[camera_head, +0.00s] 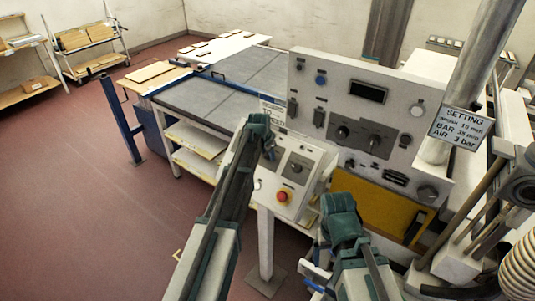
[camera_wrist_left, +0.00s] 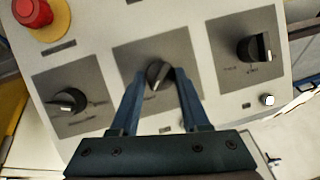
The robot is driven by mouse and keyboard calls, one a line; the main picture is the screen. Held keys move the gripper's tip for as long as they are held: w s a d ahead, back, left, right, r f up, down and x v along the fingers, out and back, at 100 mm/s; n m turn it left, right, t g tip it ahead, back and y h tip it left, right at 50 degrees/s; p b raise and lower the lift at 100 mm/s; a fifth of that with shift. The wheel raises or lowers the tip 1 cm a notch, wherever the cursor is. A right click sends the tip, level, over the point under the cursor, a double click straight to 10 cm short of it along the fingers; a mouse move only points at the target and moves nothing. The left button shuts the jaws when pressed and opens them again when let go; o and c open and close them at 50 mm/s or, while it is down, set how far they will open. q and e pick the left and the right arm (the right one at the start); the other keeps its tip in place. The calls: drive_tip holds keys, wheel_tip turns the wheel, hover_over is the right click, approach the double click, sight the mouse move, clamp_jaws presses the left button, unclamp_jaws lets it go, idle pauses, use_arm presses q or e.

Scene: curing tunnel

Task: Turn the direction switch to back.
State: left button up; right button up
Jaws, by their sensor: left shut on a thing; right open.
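The sloped control box (camera_head: 310,160) carries dark rotary switches on grey plates. In the left wrist view, a middle switch (camera_wrist_left: 158,74) has a left switch (camera_wrist_left: 66,101) and a right switch (camera_wrist_left: 254,48) beside it. Their labels are too small to read, so I cannot tell which is the direction switch. My left gripper (camera_wrist_left: 160,72) is shut on the middle switch, one finger on each side. In the head view my left gripper (camera_head: 268,150) is at the box's upper left. My right gripper (camera_head: 338,205) is open, seen from behind, right of the box.
A red stop button (camera_head: 283,196) sits on the box's lower part; it also shows in the left wrist view (camera_wrist_left: 40,14). A larger panel (camera_head: 335,85) with knobs and a display stands behind. A sign (camera_head: 460,127) hangs on a pipe at right.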

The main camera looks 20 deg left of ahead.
use_arm(q)
drive_tip(key=shift+n, duration=0.3)
clamp_jaws()
drive_tip(key=n, duration=0.1)
drive_tip(key=n+h, duration=0.1)
drive_tip(key=shift+w+a+n+g, duration=0.1)
drive_tip(key=shift+a+n+g, duration=0.1)
drive_tip(key=shift+n+g, duration=0.2)
drive_tip(key=n+h, duration=0.2)
drive_tip(key=n, duration=0.1)
drive_tip(key=shift+a+f+n, duration=0.1)
drive_tip(key=shift+a+n, duration=0.05)
drive_tip(key=shift+n, duration=0.25)
drive_tip(key=n+h+b, duration=0.1)
drive_tip(key=n, duration=0.1)
drive_tip(key=n+h+b, duration=0.1)
drive_tip(key=n, duration=0.1)
drive_tip(key=shift+a+f+n, duration=0.15)
drive_tip(key=shift+a+n, duration=0.05)
drive_tip(key=shift+n, duration=0.1)
drive_tip(key=shift+s+n+t+h+b, duration=0.15)
drive_tip(key=shift+n+h+b, duration=0.3)
drive_tip(key=shift+n, duration=0.45)
drive_tip(key=shift+s+n+t+h+b, duration=0.1)
drive_tip(key=shift+n+t+h+b, duration=0.15)
drive_tip(key=shift+n+b, duration=0.5)
drive_tip(key=shift+w+n, duration=0.1)
drive_tip(key=shift+n, duration=0.35)
